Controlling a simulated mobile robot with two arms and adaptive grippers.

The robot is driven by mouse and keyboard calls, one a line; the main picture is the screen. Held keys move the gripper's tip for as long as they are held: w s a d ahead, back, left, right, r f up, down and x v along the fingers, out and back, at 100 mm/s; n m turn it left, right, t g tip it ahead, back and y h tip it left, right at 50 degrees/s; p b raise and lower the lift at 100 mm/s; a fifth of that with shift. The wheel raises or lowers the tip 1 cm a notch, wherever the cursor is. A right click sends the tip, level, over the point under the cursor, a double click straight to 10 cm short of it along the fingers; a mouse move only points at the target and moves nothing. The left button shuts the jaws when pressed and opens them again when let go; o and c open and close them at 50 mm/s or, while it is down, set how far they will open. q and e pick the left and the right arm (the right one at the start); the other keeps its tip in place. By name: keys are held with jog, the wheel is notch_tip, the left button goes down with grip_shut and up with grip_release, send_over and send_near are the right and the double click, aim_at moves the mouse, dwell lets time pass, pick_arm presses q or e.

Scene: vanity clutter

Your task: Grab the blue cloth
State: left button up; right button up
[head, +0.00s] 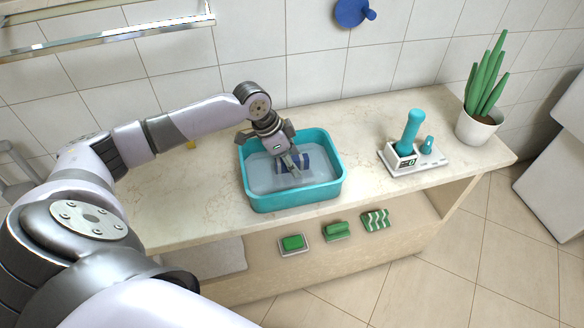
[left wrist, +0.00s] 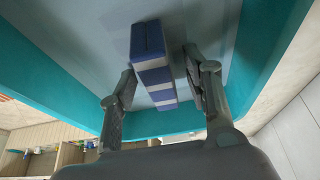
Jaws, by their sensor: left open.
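The blue cloth (head: 308,162) is a folded blue and white striped block inside the teal basin (head: 298,199). In the left wrist view the cloth (left wrist: 153,65) lies between the two fingers, with a visible gap on its left side; contact on the right cannot be told. My left gripper (head: 293,166) is open, reaching down into the basin over the cloth, and its fingers hide part of it. In the left wrist view the left gripper (left wrist: 160,85) has its fingers spread on either side of the cloth. My right gripper is not in view.
The basin's raised walls surround the gripper. A white tray with a teal-handled device (head: 408,135) and a potted plant (head: 478,125) stand to the right on the counter (head: 200,200). Several green items, one a green sponge (head: 292,243), sit below the front edge. A metal rail (head: 120,35) is at upper left.

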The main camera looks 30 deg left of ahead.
pick_arm(q)
grip_shut()
dwell(0.6)
